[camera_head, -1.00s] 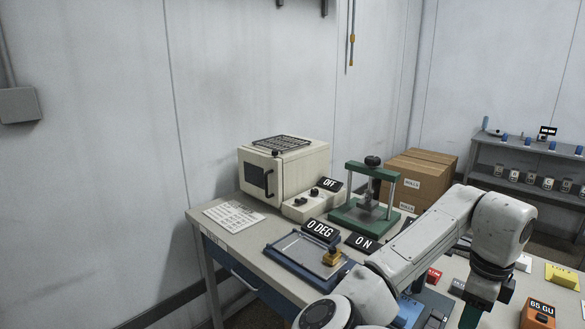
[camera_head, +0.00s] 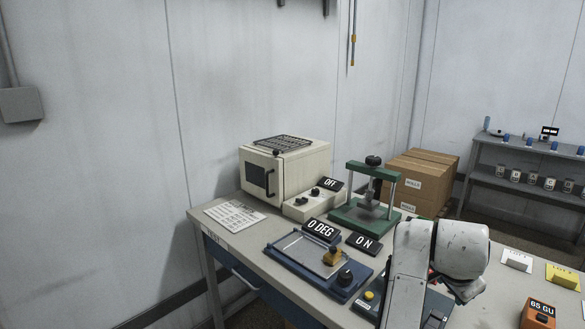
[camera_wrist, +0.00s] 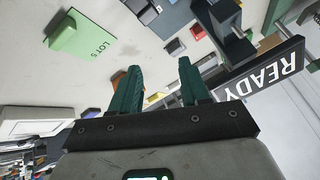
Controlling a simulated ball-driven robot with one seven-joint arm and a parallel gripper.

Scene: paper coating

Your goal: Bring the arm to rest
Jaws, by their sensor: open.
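My gripper (camera_wrist: 159,66) shows in the wrist view with its two green fingers apart and nothing between them. Beyond the fingers are a green LOT 5 block (camera_wrist: 85,38) and a dark READY sign (camera_wrist: 262,75), both seen at a slant. In the head view my white arm rises at the front right of the bench, bent at a rounded joint. It hides part of the bench, and the gripper itself cannot be made out there.
The bench (camera_head: 262,225) carries a beige oven (camera_head: 290,170), a green press (camera_head: 367,205) and a blue-framed plate (camera_head: 300,262) with a brass-coloured block. An orange readout box (camera_head: 538,314) stands at the front right. Cardboard boxes (camera_head: 422,175) and a shelf (camera_head: 530,160) stand behind.

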